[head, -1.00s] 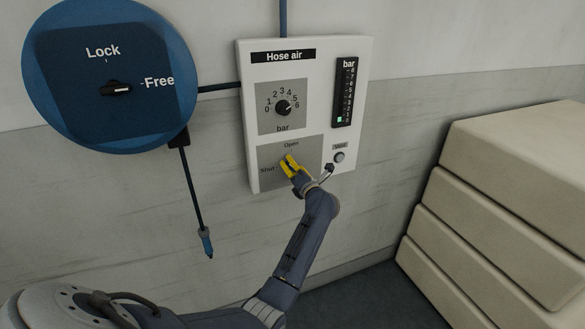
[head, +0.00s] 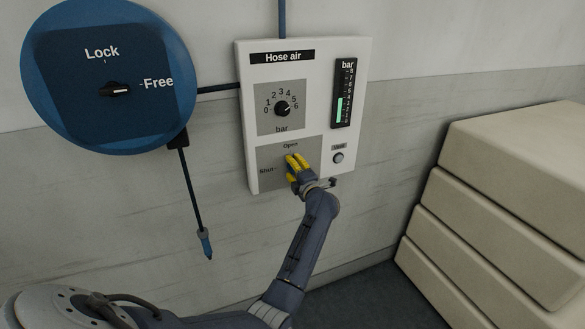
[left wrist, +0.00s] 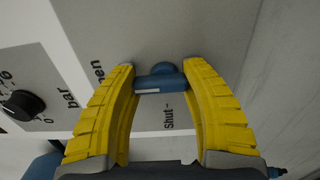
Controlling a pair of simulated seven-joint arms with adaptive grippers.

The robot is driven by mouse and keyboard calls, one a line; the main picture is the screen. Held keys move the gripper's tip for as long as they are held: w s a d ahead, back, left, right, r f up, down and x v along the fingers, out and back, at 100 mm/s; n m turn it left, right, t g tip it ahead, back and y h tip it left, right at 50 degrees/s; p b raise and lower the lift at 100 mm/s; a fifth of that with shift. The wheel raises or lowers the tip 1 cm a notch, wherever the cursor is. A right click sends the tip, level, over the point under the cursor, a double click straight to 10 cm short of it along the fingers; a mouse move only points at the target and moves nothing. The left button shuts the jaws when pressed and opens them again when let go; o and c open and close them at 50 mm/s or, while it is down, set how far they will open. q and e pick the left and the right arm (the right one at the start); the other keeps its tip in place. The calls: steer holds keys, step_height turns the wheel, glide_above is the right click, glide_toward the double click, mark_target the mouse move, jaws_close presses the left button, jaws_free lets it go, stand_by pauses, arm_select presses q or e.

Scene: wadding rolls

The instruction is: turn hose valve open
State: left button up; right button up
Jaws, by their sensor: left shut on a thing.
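The hose valve handle (left wrist: 160,82) is a blue bar with a white mark, seen in the left wrist view between my fingers. It lies with one end toward the Open label, whose letters are partly covered. My left gripper (head: 297,162) is shut on it, with yellow fingers against the grey valve plate (head: 266,155) on the Hose air panel. In the head view the fingers hide the handle; the Open label is above them and Shut is to the left. The bar gauge (head: 345,95) shows a green column about a third up. My right gripper is not in view.
A pressure knob (head: 283,108) sits above the valve, and a Vent button (head: 338,158) to its right. A blue hose reel (head: 60,125) with its knob pointing to Free is at left; a blue nozzle (head: 206,243) hangs below. Cream blocks (head: 510,160) stand at right.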

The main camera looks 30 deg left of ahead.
arm_select(q)
steer(key=shift+w+d+r, duration=0.1)
steer(key=shift+w+r, duration=0.05)
steer(key=shift+r, duration=0.2)
steer(key=o, duration=0.9)
steer(key=shift+c, duration=0.2)
steer(key=o, duration=0.4)
steer(key=shift+f, duration=0.25)
steer(key=shift+o, duration=0.2)
steer(key=v, duration=1.2)
